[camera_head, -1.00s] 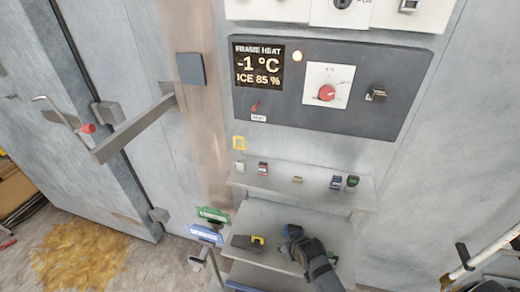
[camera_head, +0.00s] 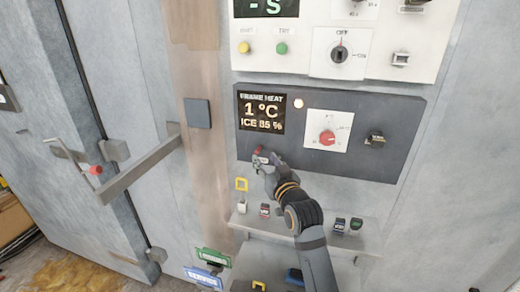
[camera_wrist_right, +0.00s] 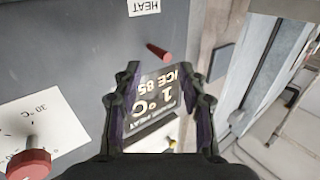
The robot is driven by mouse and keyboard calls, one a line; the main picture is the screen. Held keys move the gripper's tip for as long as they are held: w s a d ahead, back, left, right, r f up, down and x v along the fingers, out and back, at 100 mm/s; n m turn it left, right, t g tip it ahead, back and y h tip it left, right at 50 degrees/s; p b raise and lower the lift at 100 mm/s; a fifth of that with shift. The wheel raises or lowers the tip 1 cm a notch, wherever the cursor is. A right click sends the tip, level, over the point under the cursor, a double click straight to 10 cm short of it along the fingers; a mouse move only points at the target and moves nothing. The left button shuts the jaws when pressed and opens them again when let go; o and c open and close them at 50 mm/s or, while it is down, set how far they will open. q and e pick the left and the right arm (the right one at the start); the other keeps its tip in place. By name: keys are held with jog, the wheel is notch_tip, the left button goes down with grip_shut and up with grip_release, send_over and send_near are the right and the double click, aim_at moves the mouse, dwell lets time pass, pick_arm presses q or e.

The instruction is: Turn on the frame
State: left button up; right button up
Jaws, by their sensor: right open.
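The dark frame heat panel (camera_head: 385,105) is on the wall, with a display (camera_head: 262,113) reading "FRAME HEAT 1 °C ICE 85 %". A small red lever (camera_head: 258,150) sits below the display; it also shows in the right wrist view (camera_wrist_right: 158,52), beside a white "HEAT" label (camera_wrist_right: 143,7). My right gripper (camera_head: 263,160) is at the lever in the head view and hides the label there. In the right wrist view its fingers (camera_wrist_right: 159,80) are spread, with the lever just beyond the fingertips and nothing between them. My left gripper is out of view.
A red dial (camera_head: 327,138) and a black switch (camera_head: 375,138) are to the right on the same panel. A white control panel (camera_head: 305,60) is above. A shelf (camera_head: 300,230) with small items is below. A door handle bar (camera_head: 140,168) sticks out at left.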

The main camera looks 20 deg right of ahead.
aim_at(255, 144)
jog(key=w+p, duration=0.1)
jog(key=w, duration=0.4)
jog(key=shift+w, duration=0.4)
jog(key=shift+c, duration=0.5)
jog(key=shift+a, duration=0.1)
grip_shut()
jog(key=r+m+g+p, duration=0.1)
jog(key=r+g+p, duration=0.1)
jog(key=p, duration=0.7)
jog(key=shift+w, duration=0.1)
jog(key=shift+f+m+g+p, duration=0.3)
jog(key=shift+g+p, duration=0.1)
jog(key=shift+p, duration=0.05)
